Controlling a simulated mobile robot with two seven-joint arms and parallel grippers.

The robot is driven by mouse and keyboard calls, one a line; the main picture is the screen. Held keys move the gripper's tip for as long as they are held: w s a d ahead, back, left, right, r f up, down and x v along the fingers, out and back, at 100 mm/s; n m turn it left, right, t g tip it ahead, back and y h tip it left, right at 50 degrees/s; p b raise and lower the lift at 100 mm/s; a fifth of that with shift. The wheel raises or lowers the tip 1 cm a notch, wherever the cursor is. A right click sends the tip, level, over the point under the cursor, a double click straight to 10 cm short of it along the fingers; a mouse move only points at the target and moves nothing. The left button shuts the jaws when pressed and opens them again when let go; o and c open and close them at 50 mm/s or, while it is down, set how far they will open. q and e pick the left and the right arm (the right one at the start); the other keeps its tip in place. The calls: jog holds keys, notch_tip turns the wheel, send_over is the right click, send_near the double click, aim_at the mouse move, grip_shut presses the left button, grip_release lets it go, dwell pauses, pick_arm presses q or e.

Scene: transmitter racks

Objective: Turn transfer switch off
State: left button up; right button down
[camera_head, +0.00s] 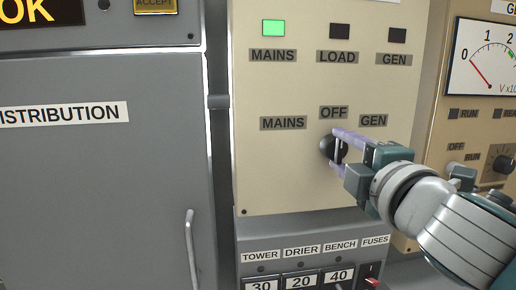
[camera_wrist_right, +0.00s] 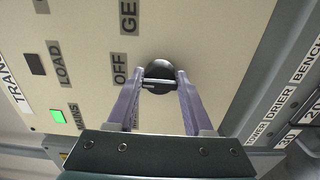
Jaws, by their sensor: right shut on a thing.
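The transfer switch is a round black knob (camera_head: 327,147) on a beige panel (camera_head: 290,185). The labels MAINS (camera_head: 283,123), OFF (camera_head: 333,112) and GEN (camera_head: 373,121) stand around it. My right gripper (camera_head: 337,152) is shut on the knob, with one pale purple finger on each side. The wrist view shows the knob (camera_wrist_right: 158,70) between the fingertips, its grip bar roughly in line with the OFF label (camera_wrist_right: 120,75). The fingers partly hide the bar. The MAINS lamp (camera_head: 274,28) is lit green; the LOAD lamp (camera_head: 340,31) and GEN lamp (camera_head: 397,35) are dark. My left gripper is out of view.
A grey distribution cabinet (camera_head: 100,180) with a vertical handle (camera_head: 191,240) stands at left. Breakers (camera_head: 300,281) sit below the panel. A beige unit with a dial meter (camera_head: 490,60) is at right, close to my right arm.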

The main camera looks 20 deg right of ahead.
jog(key=shift+c, duration=1.6)
grip_release()
jog(key=shift+s, duration=0.1)
jog(key=shift+s+a, duration=0.1)
jog(key=shift+s, duration=0.2)
jog(key=b+v, duration=0.2)
jog(key=v, duration=0.7)
jog(key=shift+b, duration=0.4)
